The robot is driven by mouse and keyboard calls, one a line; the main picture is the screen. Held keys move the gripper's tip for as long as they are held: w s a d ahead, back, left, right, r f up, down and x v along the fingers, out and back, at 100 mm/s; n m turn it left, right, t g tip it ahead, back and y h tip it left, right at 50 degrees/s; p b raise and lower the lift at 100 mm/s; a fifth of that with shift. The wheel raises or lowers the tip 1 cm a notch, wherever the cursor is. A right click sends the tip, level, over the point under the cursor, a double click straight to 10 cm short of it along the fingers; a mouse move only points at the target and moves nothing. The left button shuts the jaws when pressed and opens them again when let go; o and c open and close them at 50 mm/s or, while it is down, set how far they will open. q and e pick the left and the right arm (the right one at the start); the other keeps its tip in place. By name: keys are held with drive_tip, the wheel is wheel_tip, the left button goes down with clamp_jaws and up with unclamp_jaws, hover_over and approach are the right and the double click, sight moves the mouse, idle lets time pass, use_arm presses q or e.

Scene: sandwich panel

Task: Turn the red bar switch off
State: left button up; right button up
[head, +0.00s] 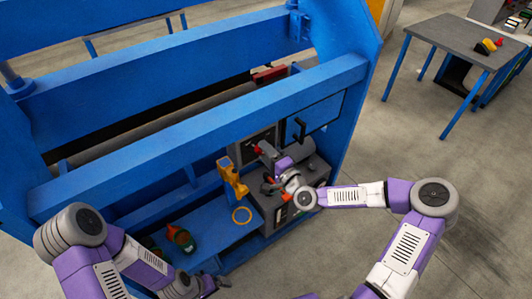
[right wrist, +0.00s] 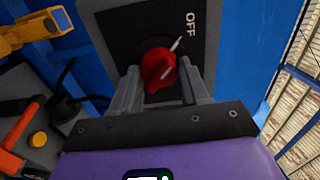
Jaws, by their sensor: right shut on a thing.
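The red bar switch (right wrist: 159,69) is a red rotary knob on a dark plate with the word OFF at its upper right. A pale pointer on the knob slants up and right, toward the OFF word. My right gripper (right wrist: 160,88) has one finger on each side of the knob and is shut on it. In the head view the red knob (head: 260,147) shows small, at the end of my right gripper (head: 266,151), on the front of the blue machine. My left gripper (head: 222,283) is low near the bottom edge, away from the switch; its jaws are too small to read.
A yellow-orange tool (head: 232,178) and a yellow ring (head: 242,215) are on the blue shelf (head: 205,229), left of a grey cabinet. A red and green object (head: 180,238) lies further left. A grey table (head: 462,42) stands at the back right, with open floor before it.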

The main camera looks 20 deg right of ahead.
drive_tip(key=o, duration=1)
drive_tip(key=shift+o, duration=0.2)
drive_tip(key=p+v, duration=0.1)
drive_tip(key=v, duration=0.6)
drive_tip(key=shift+s, duration=0.25)
